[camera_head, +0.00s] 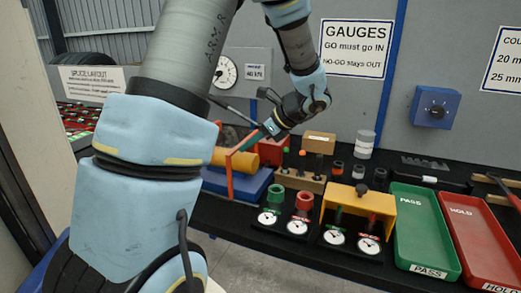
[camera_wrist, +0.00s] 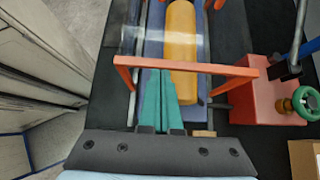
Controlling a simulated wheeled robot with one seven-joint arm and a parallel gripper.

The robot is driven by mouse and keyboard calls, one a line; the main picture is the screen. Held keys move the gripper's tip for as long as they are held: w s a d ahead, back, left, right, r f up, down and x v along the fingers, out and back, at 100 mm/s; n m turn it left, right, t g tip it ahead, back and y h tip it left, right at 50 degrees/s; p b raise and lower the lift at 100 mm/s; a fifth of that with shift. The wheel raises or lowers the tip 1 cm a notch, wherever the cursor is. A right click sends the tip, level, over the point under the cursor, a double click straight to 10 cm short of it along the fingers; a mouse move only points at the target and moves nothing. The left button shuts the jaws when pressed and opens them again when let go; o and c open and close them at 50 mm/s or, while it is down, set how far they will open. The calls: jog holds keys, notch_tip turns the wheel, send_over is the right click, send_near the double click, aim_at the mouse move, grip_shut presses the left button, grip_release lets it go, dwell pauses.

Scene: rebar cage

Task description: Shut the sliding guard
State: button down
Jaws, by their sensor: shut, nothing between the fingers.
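The sliding guard shows in the wrist view as an orange frame (camera_wrist: 210,68) with what looks like a clear panel behind its crossbar. It stands on the blue machine base (camera_wrist: 153,48), which has rails along it. A yellow-orange cylinder (camera_wrist: 181,38) lies lengthwise on the base and passes under the crossbar. My gripper (camera_wrist: 159,76) is shut and empty, its teal fingertips close to the near side of the crossbar. I cannot tell whether they touch it. In the head view, the guard's orange frame (camera_head: 229,172) is partly hidden by my arm, and my gripper (camera_head: 248,139) reaches its top.
An orange-red block (camera_wrist: 262,98) with a green knob stands right of the guard. In the head view, gauges and a yellow cover (camera_head: 378,205) stand to the right, then a green tray (camera_head: 402,215) and a red tray (camera_head: 462,215).

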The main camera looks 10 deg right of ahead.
jog(key=w+a, duration=0.3)
jog(key=a, duration=0.3)
jog(key=w+a, duration=0.4)
jog(key=a, duration=0.3)
jog(key=w+a, duration=0.4)
jog(key=a, duration=0.2)
jog(key=shift+a+p, duration=0.35)
jog(key=shift+a, duration=0.25)
jog(key=shift+r, duration=0.1)
